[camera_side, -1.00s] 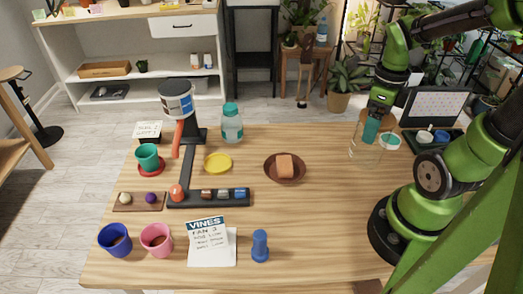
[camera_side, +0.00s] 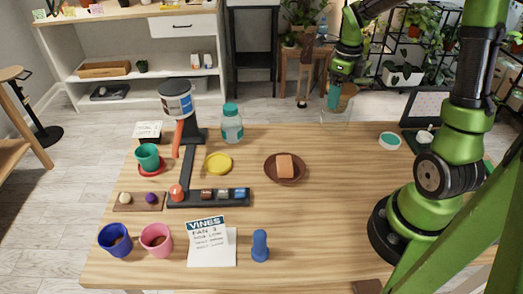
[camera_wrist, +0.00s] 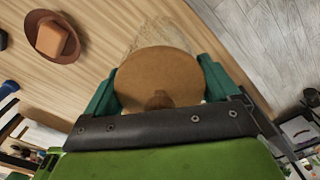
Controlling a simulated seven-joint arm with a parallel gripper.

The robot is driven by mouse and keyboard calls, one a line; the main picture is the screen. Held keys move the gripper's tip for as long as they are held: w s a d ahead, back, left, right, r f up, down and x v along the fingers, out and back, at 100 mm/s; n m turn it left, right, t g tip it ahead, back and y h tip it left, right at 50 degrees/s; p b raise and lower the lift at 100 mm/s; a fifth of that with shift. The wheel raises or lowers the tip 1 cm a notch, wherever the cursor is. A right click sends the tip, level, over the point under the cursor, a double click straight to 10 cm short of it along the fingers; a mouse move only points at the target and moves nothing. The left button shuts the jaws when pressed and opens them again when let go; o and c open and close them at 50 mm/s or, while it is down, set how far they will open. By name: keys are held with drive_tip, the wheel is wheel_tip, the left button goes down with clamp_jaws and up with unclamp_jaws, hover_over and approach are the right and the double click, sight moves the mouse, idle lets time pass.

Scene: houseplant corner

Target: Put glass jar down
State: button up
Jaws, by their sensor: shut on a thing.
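The glass jar (camera_side: 338,116) is clear and hard to make out in the side view, by the table's far edge. In the wrist view its round brown lid (camera_wrist: 155,72) sits between the two teal fingers, with clear glass showing beyond it. My gripper (camera_side: 334,97) is shut on the jar from above; it also shows in the wrist view (camera_wrist: 160,86). The jar looks upright. I cannot tell whether its base is clear of the table.
A brown dish (camera_side: 270,178) with an orange block (camera_side: 285,165) is front-left of the jar. A teal-lidded bottle (camera_side: 232,125) stands farther left. A small white-and-teal round item (camera_side: 389,141) lies to the right. The wooden table (camera_side: 330,215) is bare at front centre.

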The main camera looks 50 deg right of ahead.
drive_tip(key=shift+w+d+f, duration=0.1)
drive_tip(key=shift+w+f, duration=0.1)
drive_tip(key=shift+f, duration=1.55)
drive_tip(key=shift+f, duration=0.2)
drive_tip(key=o, duration=1.5)
drive_tip(key=shift+r, duration=0.1)
